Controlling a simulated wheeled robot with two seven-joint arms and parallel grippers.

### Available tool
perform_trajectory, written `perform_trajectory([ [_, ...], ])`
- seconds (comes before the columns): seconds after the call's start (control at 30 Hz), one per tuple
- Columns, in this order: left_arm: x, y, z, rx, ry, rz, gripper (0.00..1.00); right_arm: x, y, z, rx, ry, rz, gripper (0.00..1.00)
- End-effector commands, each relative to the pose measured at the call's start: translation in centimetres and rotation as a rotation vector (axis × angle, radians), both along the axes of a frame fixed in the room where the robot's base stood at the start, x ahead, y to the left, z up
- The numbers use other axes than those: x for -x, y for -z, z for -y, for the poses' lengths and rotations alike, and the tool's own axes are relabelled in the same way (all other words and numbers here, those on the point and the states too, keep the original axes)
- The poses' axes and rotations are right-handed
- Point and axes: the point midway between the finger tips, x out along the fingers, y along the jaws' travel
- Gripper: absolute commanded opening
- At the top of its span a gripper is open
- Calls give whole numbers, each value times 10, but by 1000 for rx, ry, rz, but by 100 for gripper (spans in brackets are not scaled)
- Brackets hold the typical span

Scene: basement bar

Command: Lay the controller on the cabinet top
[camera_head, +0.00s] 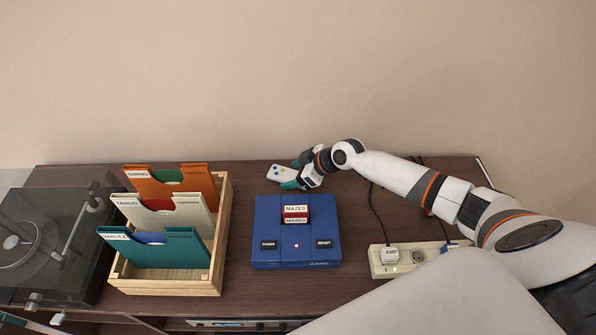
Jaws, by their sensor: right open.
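The controller (281,173) is small and white with coloured buttons. It is at the back of the dark brown cabinet top (240,240), behind the blue console. My right gripper (292,176) is at the controller's right end, with its teal fingertips apart, one on the far side and one on the near side of it. The gripper is open. The controller appears to lie flat on the wood, but its underside is hidden. My left gripper does not show clearly; only a small part of an arm may be at the lower left edge.
A blue console (297,250) with a cartridge stands in the middle. A wooden crate (165,283) of record sleeves and a turntable (50,240) are on the left. A power strip (415,257) with plugs and cables is at right. Bare wood lies around the controller.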

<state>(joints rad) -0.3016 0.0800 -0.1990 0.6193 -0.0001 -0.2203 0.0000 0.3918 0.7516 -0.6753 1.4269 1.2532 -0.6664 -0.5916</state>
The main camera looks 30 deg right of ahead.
Motion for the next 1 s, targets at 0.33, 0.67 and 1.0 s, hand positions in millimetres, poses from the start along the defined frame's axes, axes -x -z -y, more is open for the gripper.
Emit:
perform_trajectory([
  [0.33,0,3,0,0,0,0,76,28,-36,27,4,-1,1,70],
  [0.67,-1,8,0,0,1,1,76,59,-77,53,3,1,0,70],
  [1.0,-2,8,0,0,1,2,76,64,-86,56,-1,0,1,70],
])
